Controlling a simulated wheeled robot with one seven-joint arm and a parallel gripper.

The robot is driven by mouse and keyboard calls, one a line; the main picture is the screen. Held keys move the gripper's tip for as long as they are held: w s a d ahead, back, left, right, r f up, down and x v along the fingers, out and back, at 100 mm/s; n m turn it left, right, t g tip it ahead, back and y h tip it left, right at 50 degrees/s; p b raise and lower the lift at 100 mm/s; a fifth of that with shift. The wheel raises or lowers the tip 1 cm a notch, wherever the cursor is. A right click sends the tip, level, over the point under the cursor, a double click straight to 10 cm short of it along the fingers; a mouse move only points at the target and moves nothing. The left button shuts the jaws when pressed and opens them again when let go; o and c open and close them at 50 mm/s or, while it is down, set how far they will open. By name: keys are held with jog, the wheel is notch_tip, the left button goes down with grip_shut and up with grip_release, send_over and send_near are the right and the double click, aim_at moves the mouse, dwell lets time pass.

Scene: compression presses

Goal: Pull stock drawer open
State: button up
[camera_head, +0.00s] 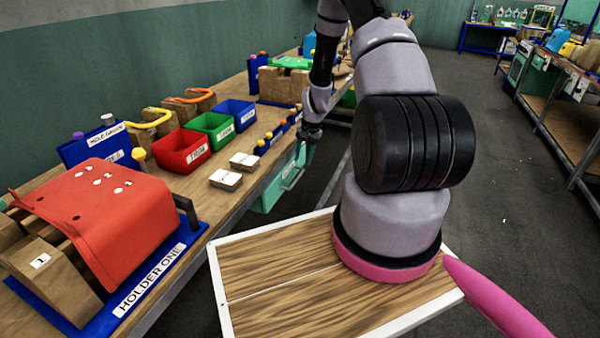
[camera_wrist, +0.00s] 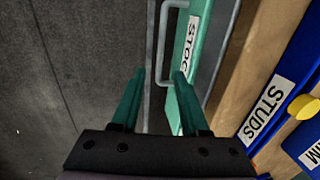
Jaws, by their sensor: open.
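The stock drawer (camera_head: 268,196) is a teal front under the edge of the long wooden bench in the head view. Its grey bar handle (camera_head: 292,179) faces the aisle. In the wrist view, the drawer front (camera_wrist: 184,70) carries a partly cut-off label reading "STOC", and the pale handle (camera_wrist: 162,45) runs up and down. My gripper (camera_wrist: 159,74) is open and empty, its two teal fingers either side of the handle's lower end in the picture. I cannot tell whether the fingertips reach past the bar. In the head view my arm partly hides the gripper beside the drawer.
The bench top (camera_head: 236,200) holds a red bin (camera_head: 182,152), a green bin (camera_head: 210,128), a blue bin (camera_head: 238,113) and a red-covered holder (camera_head: 95,210). A blue "STUDS" box (camera_wrist: 290,85) stands right of the drawer in the wrist view. The grey floor (camera_head: 500,200) is clear.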

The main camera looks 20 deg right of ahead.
aim_at(299, 175)
jog(key=f, duration=0.4)
jog(key=w+a+f, duration=0.1)
jog(key=f, duration=0.2)
grip_shut()
dwell(1.3)
